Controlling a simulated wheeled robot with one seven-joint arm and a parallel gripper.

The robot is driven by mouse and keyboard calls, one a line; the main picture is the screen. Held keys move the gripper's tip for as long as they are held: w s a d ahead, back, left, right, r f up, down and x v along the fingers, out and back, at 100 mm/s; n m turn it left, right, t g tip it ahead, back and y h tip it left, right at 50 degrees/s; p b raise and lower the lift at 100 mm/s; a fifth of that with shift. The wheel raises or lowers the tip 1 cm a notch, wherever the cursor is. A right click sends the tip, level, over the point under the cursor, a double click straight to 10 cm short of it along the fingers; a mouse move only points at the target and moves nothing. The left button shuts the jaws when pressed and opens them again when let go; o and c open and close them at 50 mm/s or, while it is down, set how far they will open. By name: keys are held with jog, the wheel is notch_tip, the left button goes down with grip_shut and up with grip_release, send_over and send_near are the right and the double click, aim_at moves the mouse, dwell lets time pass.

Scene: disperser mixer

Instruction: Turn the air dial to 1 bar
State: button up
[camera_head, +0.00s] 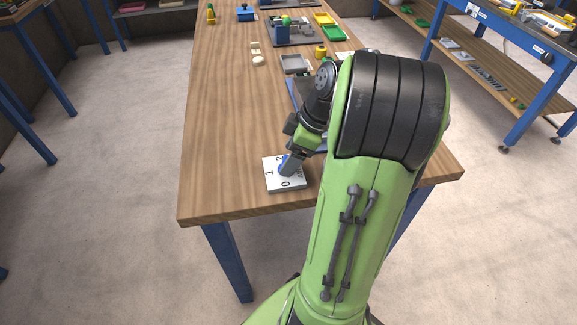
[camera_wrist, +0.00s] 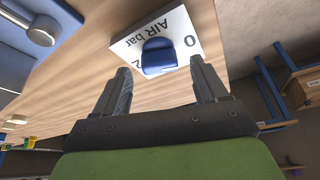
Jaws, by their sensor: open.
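The plate also shows in the wrist view (camera_wrist: 182,25), with "AIR bar", 0 and 2 readable. Its blue knob (camera_wrist: 158,57) is in the middle of the plate. My gripper (camera_wrist: 161,66) is open, with one finger to each side of the knob in the wrist view. I cannot tell whether the fingers touch it. In the head view the gripper partly covers the knob, and its pointing direction is unclear.
The wooden table (camera_head: 225,150) is clear to the left of the dial. A grey tray (camera_head: 295,64), a yellow piece (camera_head: 320,51) and a green tray (camera_head: 330,33) stand farther back. My arm hides the table's right part. A workbench (camera_head: 500,60) stands at the right.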

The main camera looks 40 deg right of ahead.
jog(key=shift+x, duration=0.9)
jog(key=c, duration=1.1)
jog(key=shift+o, duration=0.2)
